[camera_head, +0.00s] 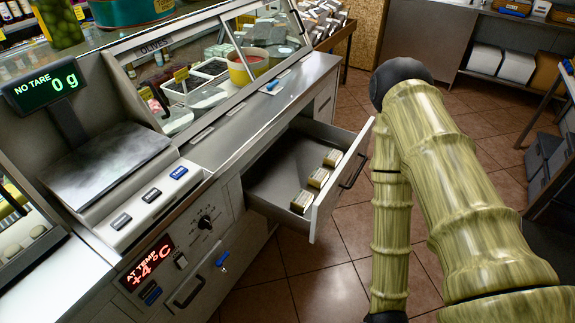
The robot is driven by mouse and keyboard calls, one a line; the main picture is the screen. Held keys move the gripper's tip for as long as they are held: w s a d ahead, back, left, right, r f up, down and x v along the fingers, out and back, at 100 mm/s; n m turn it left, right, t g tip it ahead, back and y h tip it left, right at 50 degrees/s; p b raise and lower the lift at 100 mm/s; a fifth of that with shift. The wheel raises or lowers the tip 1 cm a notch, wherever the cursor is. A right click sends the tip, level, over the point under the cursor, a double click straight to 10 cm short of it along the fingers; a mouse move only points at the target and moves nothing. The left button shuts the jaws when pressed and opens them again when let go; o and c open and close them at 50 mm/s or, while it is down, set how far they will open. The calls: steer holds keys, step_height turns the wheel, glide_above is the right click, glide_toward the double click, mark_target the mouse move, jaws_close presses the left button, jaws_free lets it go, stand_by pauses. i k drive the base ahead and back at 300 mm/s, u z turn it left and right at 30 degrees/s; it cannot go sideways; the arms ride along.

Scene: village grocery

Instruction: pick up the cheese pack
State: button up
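Three small pale packs lie in a row in an open drawer, along its front panel: a near pack (302,202), a middle pack (318,178) and a far pack (333,158). They look like wrapped cheese packs, but their labels are too small to read. The drawer (265,183) is pulled out from the counter, and the rest of its floor looks bare. My arm is to the right of the drawer, reaching down past the bottom edge of the picture. My gripper is out of view, so its state and any contents are hidden.
The drawer's front panel with its handle (353,171) stands out between the packs and my arm. A scale (112,165) reading 0 g stands on the counter at left. A glass display case (215,75) is behind. Tiled floor (330,293) is clear below the drawer.

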mark_target(333, 156)
steer(key=i, duration=1.25)
steer(key=z, duration=0.65)
